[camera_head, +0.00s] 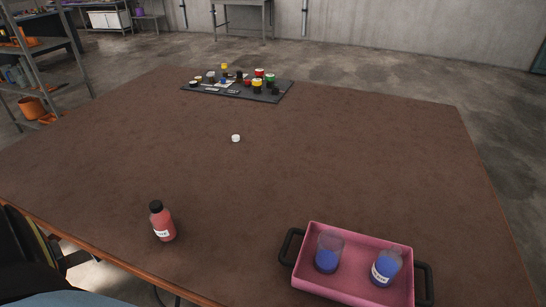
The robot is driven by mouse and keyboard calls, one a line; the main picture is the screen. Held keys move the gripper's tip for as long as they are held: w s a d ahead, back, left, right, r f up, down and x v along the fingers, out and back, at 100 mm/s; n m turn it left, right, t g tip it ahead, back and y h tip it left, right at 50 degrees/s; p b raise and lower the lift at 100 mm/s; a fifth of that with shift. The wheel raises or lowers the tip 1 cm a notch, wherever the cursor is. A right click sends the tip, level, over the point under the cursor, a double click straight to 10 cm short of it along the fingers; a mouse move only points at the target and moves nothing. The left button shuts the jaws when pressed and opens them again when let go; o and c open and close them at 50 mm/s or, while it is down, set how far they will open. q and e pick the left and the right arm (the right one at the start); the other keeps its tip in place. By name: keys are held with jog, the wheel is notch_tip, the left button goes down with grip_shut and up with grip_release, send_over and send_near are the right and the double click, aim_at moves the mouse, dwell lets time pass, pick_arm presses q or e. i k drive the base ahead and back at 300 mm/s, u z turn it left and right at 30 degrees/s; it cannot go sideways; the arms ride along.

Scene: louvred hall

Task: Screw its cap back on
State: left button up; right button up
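A small white cap (236,138) lies by itself near the middle of the brown table (330,165). A red bottle (164,226) with a black cap (156,207) and a white label stands near the table's front left edge. Two clear containers with blue contents stand in the pink tray at the front right: a left container (328,253) and a right container (386,268) with a white label. I see no cap on either container. The label writing is too small to read surely. Neither of my grippers is in view.
The pink tray (352,296) has dark handles at both ends and sits near the front edge. A dark board (212,92) with several small coloured pots or caps lies at the back.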

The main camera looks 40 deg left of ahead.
aim_at(387, 267)
jog(key=z, duration=1.35)
jog(key=k, duration=1.35)
jog(key=u, duration=1.2)
jog(key=i, duration=0.5)
jog(key=u, duration=0.05)
